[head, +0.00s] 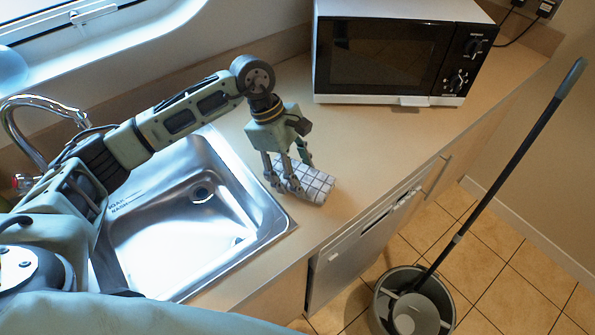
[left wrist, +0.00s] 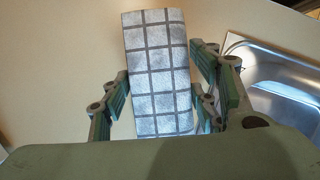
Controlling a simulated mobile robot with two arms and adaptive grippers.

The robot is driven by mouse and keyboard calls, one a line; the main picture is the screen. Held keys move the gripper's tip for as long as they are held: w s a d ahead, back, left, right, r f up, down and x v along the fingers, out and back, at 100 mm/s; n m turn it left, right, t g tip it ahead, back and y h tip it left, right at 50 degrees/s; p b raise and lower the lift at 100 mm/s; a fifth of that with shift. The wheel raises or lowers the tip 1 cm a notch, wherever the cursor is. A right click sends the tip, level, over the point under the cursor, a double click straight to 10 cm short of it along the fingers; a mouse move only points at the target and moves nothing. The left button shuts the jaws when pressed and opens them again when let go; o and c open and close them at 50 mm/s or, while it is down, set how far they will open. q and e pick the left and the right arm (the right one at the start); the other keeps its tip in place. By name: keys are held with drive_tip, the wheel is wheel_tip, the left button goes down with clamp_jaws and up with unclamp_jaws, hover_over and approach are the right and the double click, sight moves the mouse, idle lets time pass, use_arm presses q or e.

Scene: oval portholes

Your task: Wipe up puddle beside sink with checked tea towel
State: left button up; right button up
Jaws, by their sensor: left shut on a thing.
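The checked tea towel (head: 312,184) is a folded white-grey bundle with dark grid lines, on the counter right of the sink (head: 190,215). My left gripper (head: 287,176) is above the counter with its fingers shut on the towel, near its left end. In the left wrist view the towel (left wrist: 160,75) lies between the two green-padded fingers (left wrist: 160,105). The sink's rim and basin (left wrist: 285,80) show at the right there. I cannot make out a puddle on the counter; the towel and gripper may hide part of it. My right gripper is not in view.
A white microwave (head: 400,50) stands at the back of the counter (head: 375,140). A curved tap (head: 40,110) rises behind the sink. A mop (head: 500,170) leans from a grey bucket (head: 412,305) on the tiled floor. The counter between towel and microwave is clear.

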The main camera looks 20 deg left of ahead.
use_arm(q)
drive_tip(key=d+r, duration=0.1)
drive_tip(key=r, duration=0.1)
drive_tip(key=w+d+r+p, duration=0.1)
drive_tip(key=r, duration=0.2)
drive_tip(key=w+d+r+p, duration=0.1)
drive_tip(key=r, duration=0.1)
drive_tip(key=shift+w+d+r, duration=0.1)
drive_tip(key=shift+d+r, duration=0.2)
drive_tip(key=shift+r, duration=0.05)
drive_tip(key=shift+w+d+r, duration=0.1)
drive_tip(key=shift+d+r, duration=0.2)
drive_tip(key=shift+r, duration=0.15)
